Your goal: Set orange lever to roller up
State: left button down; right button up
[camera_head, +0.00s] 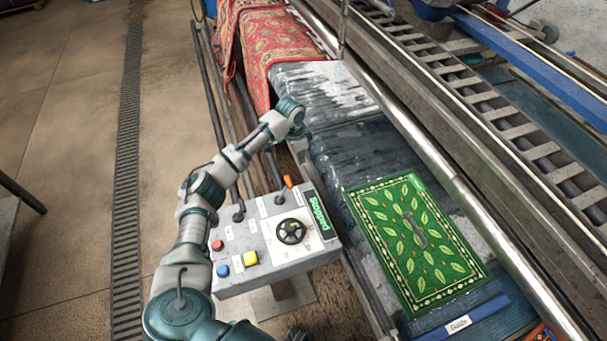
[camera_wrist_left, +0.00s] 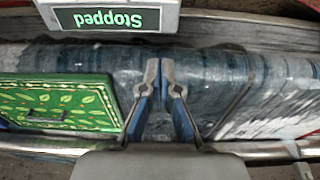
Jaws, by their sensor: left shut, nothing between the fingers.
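The orange lever (camera_head: 288,181) stands at the far edge of the grey control panel (camera_head: 230,285), beside the green display. The display (camera_head: 319,214) reads "Stopped" in the left wrist view (camera_wrist_left: 108,19), where it appears upside down. The lever does not show in the wrist view, and its set position cannot be read. My left arm reaches past the panel's left side, with its wrist above and beyond the lever. My left gripper (camera_wrist_left: 161,75) is shut and empty over the wet belt, apart from the lever. My right gripper is not in view.
The panel also has a black handwheel (camera_head: 291,231), red, blue and yellow buttons, and black levers. A green leaf-patterned rug (camera_head: 418,244) lies on the wet belt (camera_head: 350,150) to the right. A red rug (camera_head: 270,45) hangs at the back. A long metal roller (camera_head: 440,160) runs alongside.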

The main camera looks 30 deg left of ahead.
pick_arm(q)
send_over(284, 191)
jog(key=w+d, duration=0.2)
jog(key=w, duration=0.2)
jog(key=shift+f, duration=4.4)
jog(key=shift+s+f+p, duration=0.1)
jog(key=shift+s+p, duration=0.05)
jog(key=shift+p, duration=0.25)
jog(key=shift+d, duration=0.15)
